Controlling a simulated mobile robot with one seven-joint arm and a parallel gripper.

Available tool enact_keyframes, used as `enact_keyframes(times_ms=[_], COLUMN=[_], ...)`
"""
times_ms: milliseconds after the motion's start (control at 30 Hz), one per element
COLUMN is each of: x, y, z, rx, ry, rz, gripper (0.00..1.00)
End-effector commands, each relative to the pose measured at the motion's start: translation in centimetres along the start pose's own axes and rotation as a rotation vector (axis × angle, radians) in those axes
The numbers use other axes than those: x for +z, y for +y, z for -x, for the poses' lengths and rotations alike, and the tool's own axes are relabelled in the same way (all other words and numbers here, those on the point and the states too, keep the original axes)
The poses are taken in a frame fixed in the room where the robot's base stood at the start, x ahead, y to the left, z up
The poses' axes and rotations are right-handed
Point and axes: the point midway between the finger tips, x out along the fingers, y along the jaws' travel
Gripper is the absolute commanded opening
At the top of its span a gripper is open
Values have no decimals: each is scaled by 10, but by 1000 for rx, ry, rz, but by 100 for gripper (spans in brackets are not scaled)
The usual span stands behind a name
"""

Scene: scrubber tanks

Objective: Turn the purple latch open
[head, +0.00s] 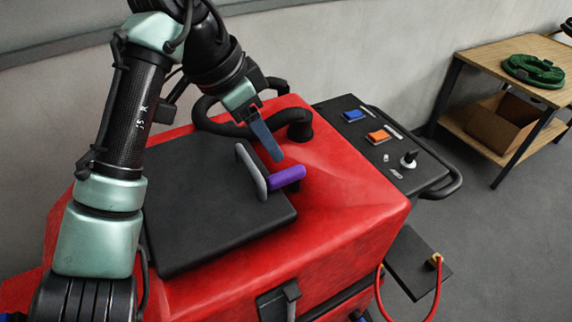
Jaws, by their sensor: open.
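The purple latch (287,178) is a short rounded bar at the right part of the black lid on the red machine. It joins a grey upright piece (252,171) at its left end and points to the right. My gripper (268,146) hangs from the upper left, just above and behind the latch. One blue-grey finger shows clearly, its tip close above the purple bar; I cannot tell how large the gap is. The gripper is open and holds nothing.
The black lid (190,220) lies on the red body (350,205). A black hose (215,121) curves behind my gripper. A control panel with a blue switch (353,115) and an orange switch (379,136) is at the right. A wooden table (490,57) stands farther back.

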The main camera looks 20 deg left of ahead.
Motion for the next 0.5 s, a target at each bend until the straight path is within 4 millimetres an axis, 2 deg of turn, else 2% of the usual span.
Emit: enact_keyframes(times_ms=[33,200,500], x=[-1,-1,-1], y=[2,2,0], z=[-15,-52,-90], rx=[8,6,0], ry=[3,3,2], rz=[0,0,2], gripper=[59,59,59])
